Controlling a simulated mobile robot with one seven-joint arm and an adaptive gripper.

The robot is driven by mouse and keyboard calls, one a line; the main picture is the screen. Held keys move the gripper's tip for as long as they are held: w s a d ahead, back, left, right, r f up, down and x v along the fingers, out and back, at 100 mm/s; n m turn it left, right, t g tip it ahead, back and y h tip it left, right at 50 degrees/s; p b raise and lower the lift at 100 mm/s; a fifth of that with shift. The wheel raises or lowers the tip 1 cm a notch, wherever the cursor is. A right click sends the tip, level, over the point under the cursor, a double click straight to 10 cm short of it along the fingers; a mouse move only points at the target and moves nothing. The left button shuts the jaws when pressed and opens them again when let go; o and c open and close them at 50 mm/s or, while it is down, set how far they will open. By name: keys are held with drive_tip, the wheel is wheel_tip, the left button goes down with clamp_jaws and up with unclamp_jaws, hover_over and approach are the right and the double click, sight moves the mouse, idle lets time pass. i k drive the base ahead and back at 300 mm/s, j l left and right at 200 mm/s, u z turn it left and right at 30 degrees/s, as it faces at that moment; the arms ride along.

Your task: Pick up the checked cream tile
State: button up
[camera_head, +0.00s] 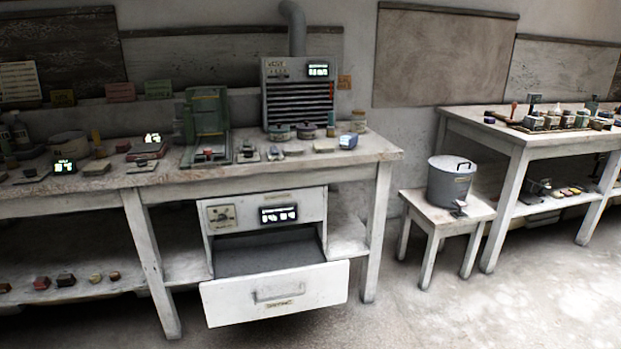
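I cannot make out a checked pattern on anything at this distance, so I cannot tell which thing is the checked cream tile. Small cream and tan pieces (95,278) lie beside dark red ones on the shelf under that bench. Several small coloured pieces (572,191) lie on the lower shelf of the right table. My gripper is not in view.
A white drawer (275,295) stands pulled out under the long bench and looks empty inside. A grey lidded pot (450,183) stands on a low stool (437,214). The right table (485,132) holds a crowded tray. The floor (420,315) at the front right is clear.

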sight(325, 146)
drive_tip(key=i+l+u, duration=0.25)
drive_tip(key=i+l, duration=0.25)
drive_tip(key=i+l+u, duration=0.15)
drive_tip(key=l, duration=0.3)
drive_tip(key=i+l+u, duration=0.3)
drive_tip(key=i+l, duration=0.15)
drive_tip(key=l, duration=0.3)
drive_tip(key=i+l+u, duration=0.1)
drive_tip(key=l, duration=0.3)
drive_tip(key=i+l+u, duration=0.15)
drive_tip(key=l, duration=0.3)
drive_tip(key=i+l+u, duration=0.15)
drive_tip(key=l, duration=0.3)
drive_tip(key=i+l, duration=0.1)
drive_tip(key=i, duration=0.45)
